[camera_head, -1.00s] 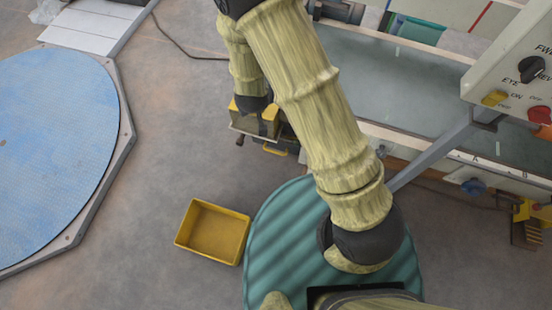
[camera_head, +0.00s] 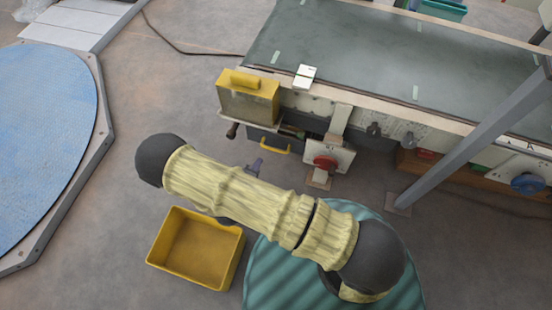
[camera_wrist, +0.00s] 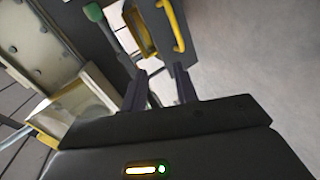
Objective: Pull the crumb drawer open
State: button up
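The crumb drawer (camera_head: 262,136) looks like a dark grey box low on the machine's front, with a yellow bar handle (camera_head: 276,149). The handle (camera_wrist: 178,28) also shows at the top of the wrist view, on a dark grey face. My gripper (camera_wrist: 160,69) is open, with a gap between its two dark fingers and nothing held. Its fingertips are apart from the handle, which lies ahead of them. In the head view, part of my gripper shows just below the drawer, partly hidden by my arm. I cannot tell how far out the drawer sits.
A yellow box (camera_head: 249,97) sits above the drawer, and a red knob (camera_head: 325,162) is to its right. A yellow bin (camera_head: 197,248) stands on the floor, close to my arm. A grey post (camera_head: 470,140) rises at right. A green-tipped lever (camera_wrist: 95,13) is left of the handle.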

aim_at(276, 150)
notch_tip(276, 150, down, 7)
jog(key=s+d+n+t+b, duration=0.1)
jog(key=s+n+t+b, duration=0.1)
jog(key=b, duration=0.2)
jog(key=shift+s+f, duration=0.2)
jog(key=shift+s, duration=0.15)
jog(key=shift+d, duration=0.1)
jog(key=shift+w, duration=0.1)
jog(key=b+x, duration=0.2)
jog(key=x, duration=0.3)
jog(key=b+x, duration=0.3)
jog(key=x, duration=0.3)
jog(key=b+x, duration=0.3)
jog(key=x, duration=0.2)
jog(key=shift+w+d+r, duration=0.2)
jog(key=shift+w+d, duration=0.05)
jog(key=shift+w, duration=0.05)
jog(key=shift+w+d, duration=0.1)
jog(key=shift+w, duration=0.2)
grip_shut()
